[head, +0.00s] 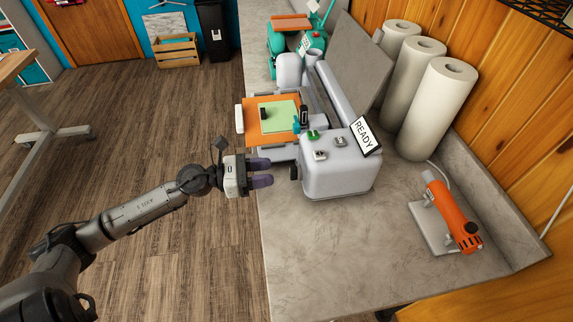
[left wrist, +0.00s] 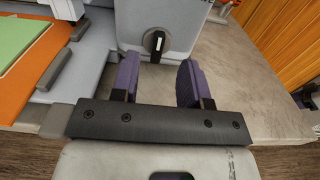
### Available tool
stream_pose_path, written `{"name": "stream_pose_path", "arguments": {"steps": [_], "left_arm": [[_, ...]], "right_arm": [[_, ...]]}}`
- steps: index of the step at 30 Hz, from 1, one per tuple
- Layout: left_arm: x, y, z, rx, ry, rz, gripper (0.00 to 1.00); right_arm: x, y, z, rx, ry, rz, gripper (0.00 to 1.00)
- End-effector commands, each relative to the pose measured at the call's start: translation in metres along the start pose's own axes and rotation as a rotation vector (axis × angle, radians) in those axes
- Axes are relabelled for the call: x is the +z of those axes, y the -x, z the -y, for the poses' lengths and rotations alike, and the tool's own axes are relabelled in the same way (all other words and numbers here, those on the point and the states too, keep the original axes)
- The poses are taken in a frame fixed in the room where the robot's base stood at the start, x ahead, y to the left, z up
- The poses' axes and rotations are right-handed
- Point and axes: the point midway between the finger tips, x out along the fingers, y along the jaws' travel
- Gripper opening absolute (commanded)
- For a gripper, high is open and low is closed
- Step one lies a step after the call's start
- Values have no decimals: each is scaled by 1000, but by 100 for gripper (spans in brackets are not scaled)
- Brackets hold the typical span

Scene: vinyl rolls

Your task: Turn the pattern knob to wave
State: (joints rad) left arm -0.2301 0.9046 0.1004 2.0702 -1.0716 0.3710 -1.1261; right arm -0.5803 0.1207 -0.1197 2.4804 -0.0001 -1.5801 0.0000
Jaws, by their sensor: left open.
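The mark stands nearly upright, tilted slightly; no pattern labels are readable. In the head view the dark knob (head: 293,173) sticks out from the left side of the machine (head: 340,165). My left gripper (head: 271,173) is open, its purple fingers apart and pointing at the knob. In the left wrist view the gripper (left wrist: 158,82) has the knob ahead between its fingertips, apparently untouched. My right gripper is not in view.
A sign reading READY (head: 365,136) stands on the machine. An orange mat (head: 258,133) with green sheet (head: 284,113) lies beside it. White rolls (head: 436,110) stand behind. An orange tool (head: 450,215) lies at right. The counter front (head: 330,250) is clear.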

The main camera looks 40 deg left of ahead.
Motion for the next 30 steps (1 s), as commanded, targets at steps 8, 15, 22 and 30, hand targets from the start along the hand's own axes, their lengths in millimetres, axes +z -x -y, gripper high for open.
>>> {"name": "stream_pose_path", "arguments": {"steps": [8, 15, 22, 30], "left_arm": [[3, -36, 0, 0, 0, 1, 42], [2, -53, 0, 1, 1, 1, 42], [0, -58, 0, 0, 1, 0, 42], [0, -58, 0, 0, 1, 0, 38]], "right_arm": [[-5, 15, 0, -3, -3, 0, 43], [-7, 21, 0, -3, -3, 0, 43], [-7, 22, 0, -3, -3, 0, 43], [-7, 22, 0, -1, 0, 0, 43]]}}
